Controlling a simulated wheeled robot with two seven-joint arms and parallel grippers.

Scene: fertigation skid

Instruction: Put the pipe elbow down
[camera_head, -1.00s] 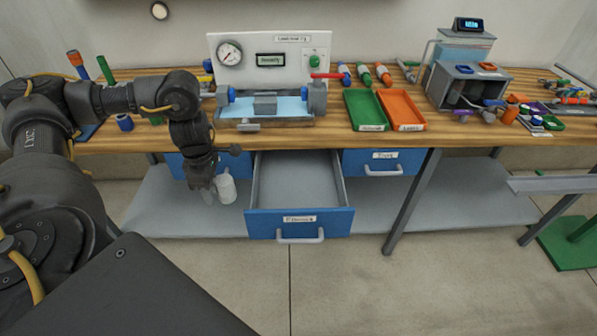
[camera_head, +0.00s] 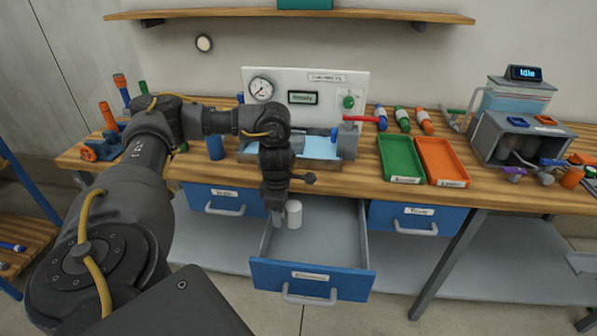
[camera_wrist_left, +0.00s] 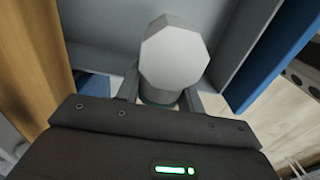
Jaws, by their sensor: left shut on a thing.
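My left gripper (camera_head: 284,217) points down at the left rear part of the open blue drawer (camera_head: 312,282). It is shut on the pipe elbow (camera_head: 294,214), a pale grey-white piece. In the left wrist view the elbow (camera_wrist_left: 174,55) shows a faceted light end between the fingers (camera_wrist_left: 163,100), with grey drawer walls around it. The drawer's grey floor looks empty otherwise. I cannot tell whether the elbow touches that floor.
The wooden bench top (camera_head: 365,191) is above the drawer, with a test rig (camera_head: 305,110) behind my arm. Green (camera_head: 400,158) and orange (camera_head: 442,162) trays stand right of it. Shut blue drawers flank the open one. Its right half is clear.

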